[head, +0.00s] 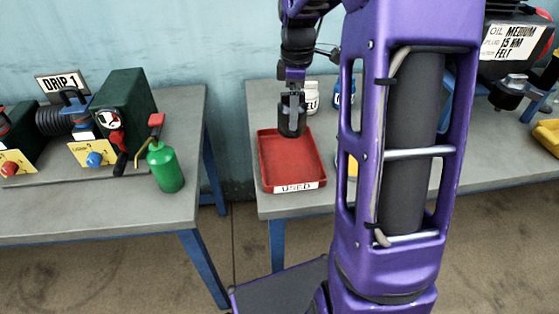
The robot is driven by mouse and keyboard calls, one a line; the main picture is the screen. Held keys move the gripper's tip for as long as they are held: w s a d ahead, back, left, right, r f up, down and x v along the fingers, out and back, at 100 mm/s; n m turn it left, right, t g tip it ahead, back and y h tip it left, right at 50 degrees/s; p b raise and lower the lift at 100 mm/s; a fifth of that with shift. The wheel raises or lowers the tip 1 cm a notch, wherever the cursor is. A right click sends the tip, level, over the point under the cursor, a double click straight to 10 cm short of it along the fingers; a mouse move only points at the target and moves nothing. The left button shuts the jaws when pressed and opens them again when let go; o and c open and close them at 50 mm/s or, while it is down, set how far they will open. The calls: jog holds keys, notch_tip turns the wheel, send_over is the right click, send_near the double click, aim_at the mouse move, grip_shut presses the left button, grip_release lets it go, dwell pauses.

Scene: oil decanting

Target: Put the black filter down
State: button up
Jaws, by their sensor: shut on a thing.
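The black filter (291,126) is a dark cylinder in the head view. My gripper (291,103) points down and is shut on it. The filter is over the far part of a red tray (289,182) labelled "USED". I cannot tell whether the filter's bottom touches the tray floor or hangs just above it. The rest of the tray looks empty.
A white bottle (312,98) and a blue container (345,92) stand behind the tray, close to my gripper. My purple arm hides the bench to the right. A green oil can (165,168) stands on the left bench, across a gap.

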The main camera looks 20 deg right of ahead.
jog(key=shift+a, duration=0.15)
jog(key=shift+a+f, duration=0.1)
jog(key=shift+f, duration=0.25)
notch_tip(320, 180, down, 9)
jog(key=shift+f+b, duration=0.2)
jog(key=shift+b, duration=0.75)
jog(key=shift+f, duration=0.2)
jog(key=o, duration=1.4)
jog(key=shift+o, duration=0.2)
jog(key=shift+r, duration=0.1)
notch_tip(320, 180, up, 12)
jog(key=shift+r+p, duration=0.15)
jog(key=shift+p, duration=0.9)
